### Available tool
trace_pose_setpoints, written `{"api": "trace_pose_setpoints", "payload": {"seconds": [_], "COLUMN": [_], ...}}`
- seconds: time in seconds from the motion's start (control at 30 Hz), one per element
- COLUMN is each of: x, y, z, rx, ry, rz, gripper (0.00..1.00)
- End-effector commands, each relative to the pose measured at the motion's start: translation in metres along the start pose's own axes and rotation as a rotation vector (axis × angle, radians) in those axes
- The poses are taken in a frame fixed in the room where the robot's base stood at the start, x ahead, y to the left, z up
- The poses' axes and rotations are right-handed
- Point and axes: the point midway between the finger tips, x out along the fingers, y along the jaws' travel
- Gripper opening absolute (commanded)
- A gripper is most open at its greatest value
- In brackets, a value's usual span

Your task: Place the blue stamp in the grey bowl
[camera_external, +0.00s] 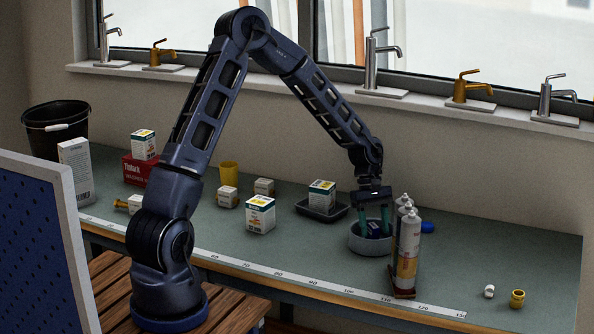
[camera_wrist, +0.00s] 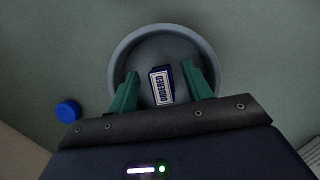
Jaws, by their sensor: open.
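The grey bowl (camera_external: 358,241) stands on the bench under my arm's end; in the wrist view its round rim (camera_wrist: 163,30) surrounds the stamp. The blue stamp (camera_external: 376,230) lies inside the bowl. In the wrist view the stamp (camera_wrist: 161,87) shows a white label reading "ORDERED". My gripper (camera_external: 374,222) points down over the bowl with its green fingers reaching into it. In the wrist view the fingers (camera_wrist: 158,88) are apart, one on each side of the stamp, with gaps between them and it.
Upright tubes (camera_external: 408,245) stand close to the bowl's right. A blue round cap (camera_external: 428,227) lies behind them. A black tray (camera_external: 322,212) with a box is left of the bowl. Small boxes (camera_external: 260,214) stand further left. The bench's right part is mostly clear.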

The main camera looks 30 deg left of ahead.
Motion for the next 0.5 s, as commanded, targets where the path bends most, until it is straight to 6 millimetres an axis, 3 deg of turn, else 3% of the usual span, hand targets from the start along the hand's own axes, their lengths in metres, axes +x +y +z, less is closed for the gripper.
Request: {"api": "trace_pose_setpoints", "payload": {"seconds": [0.37,0.5], "x": [-0.001,-0.014], "y": [0.000,0.001], "z": [0.001,0.005], "rx": [0.000,0.000], "ry": [0.000,0.002], "rz": [0.000,0.002], "gripper": [0.50,0.50]}}
